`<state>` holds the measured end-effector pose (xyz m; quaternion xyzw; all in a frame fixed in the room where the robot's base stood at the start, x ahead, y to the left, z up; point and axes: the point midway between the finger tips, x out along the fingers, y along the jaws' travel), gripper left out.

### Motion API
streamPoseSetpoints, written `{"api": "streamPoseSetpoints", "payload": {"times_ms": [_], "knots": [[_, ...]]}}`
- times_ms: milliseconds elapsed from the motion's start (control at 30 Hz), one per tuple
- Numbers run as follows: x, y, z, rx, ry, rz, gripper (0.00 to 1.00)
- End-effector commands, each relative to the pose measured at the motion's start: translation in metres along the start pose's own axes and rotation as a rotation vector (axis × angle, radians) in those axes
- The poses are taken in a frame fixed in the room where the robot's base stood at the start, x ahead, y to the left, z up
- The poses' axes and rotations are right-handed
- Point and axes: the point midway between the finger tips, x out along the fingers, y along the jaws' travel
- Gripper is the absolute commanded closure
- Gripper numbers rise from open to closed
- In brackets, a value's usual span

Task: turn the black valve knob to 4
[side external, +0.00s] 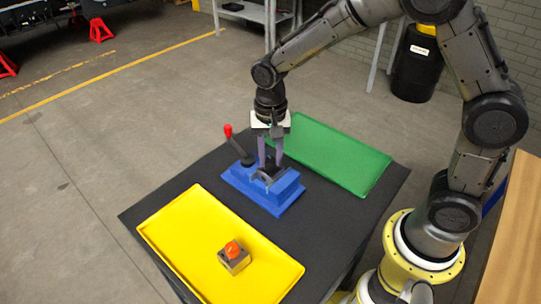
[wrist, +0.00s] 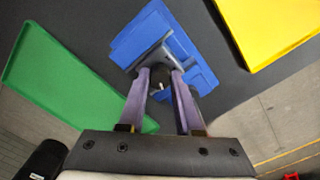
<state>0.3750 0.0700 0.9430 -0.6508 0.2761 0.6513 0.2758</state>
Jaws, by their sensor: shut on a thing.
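The black valve knob (wrist: 160,80) sits on top of the blue block (side external: 278,202) on the black table. My gripper (side external: 269,168) points down at the block, and its two fingers stand on either side of the knob. It is shut on the knob. In the wrist view my gripper (wrist: 161,85) shows the dark knob between the purple fingers, with a small white mark on it. The knob's scale and the number 4 cannot be read. The blue block (wrist: 140,38) extends past the fingers.
A lever with a red tip (side external: 228,131) rises from the block's left end. A green tray (side external: 330,155) lies behind, and a yellow tray (side external: 180,225) lies in front, holding a small box with an orange-red top (side external: 233,252). Black table (side external: 345,215) is bare at the right.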

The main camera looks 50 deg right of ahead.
Motion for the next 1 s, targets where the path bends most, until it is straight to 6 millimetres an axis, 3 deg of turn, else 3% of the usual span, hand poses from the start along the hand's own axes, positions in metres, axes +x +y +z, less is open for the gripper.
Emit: {"api": "streamPoseSetpoints", "payload": {"times_ms": [500, 1000], "knots": [[-0.0019, -0.0005, -0.0005, 0.395, 0.002, -0.003, 1.00], [-0.0018, -0.0005, -0.0005, 0.508, 0.001, -0.003, 1.00]]}}
